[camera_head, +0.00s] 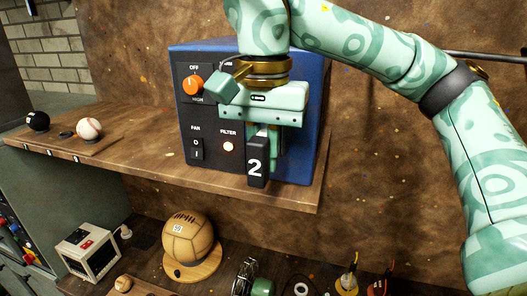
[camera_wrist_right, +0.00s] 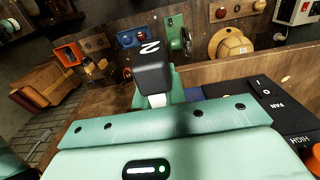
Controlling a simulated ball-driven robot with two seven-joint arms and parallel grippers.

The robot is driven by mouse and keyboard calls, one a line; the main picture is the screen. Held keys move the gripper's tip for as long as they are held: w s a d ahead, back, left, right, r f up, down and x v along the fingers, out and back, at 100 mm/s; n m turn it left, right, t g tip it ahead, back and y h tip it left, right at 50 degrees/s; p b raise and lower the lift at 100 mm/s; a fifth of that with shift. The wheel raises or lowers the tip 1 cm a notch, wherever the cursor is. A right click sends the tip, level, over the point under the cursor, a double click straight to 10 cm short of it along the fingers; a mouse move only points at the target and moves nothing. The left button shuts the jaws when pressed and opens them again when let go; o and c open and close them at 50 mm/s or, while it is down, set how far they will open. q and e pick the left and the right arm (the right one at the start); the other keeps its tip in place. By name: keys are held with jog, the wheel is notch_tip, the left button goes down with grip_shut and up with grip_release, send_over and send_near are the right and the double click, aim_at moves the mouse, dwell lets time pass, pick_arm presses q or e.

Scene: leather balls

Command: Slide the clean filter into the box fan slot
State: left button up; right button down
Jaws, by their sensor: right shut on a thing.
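The box fan (camera_head: 312,120) is a blue box with a black front panel, standing on the wooden shelf. The panel has an orange knob (camera_head: 193,85), a FAN switch (camera_head: 196,149) and a lit FILTER light (camera_head: 228,147). My right gripper (camera_head: 263,142) is in front of the panel's right part, shut on a black handle marked 2 (camera_head: 257,165). The handle also shows in the right wrist view (camera_wrist_right: 152,68), with a white piece at its base. The gripper hides the slot, and I cannot see the filter body or how far in it is. My left gripper is not in view.
On the shelf (camera_head: 130,150), left of the fan, a black ball (camera_head: 38,121) and a baseball (camera_head: 88,128) rest on a board. Below, a leather ball (camera_head: 190,240) and a white device (camera_head: 88,252) stand on a lower surface. The shelf's front edge is close under the handle.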

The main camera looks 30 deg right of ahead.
jog(key=shift+w+d, duration=1.85)
jog(key=shift+d, duration=0.3)
dwell(1.9)
jog(key=c, duration=1.4)
grip_release()
jog(key=shift+o, duration=0.2)
jog(key=shift+w+d, duration=0.1)
jog(key=shift+d, duration=0.05)
notch_tip(320, 180, up, 16)
jog(key=shift+r, duration=0.15)
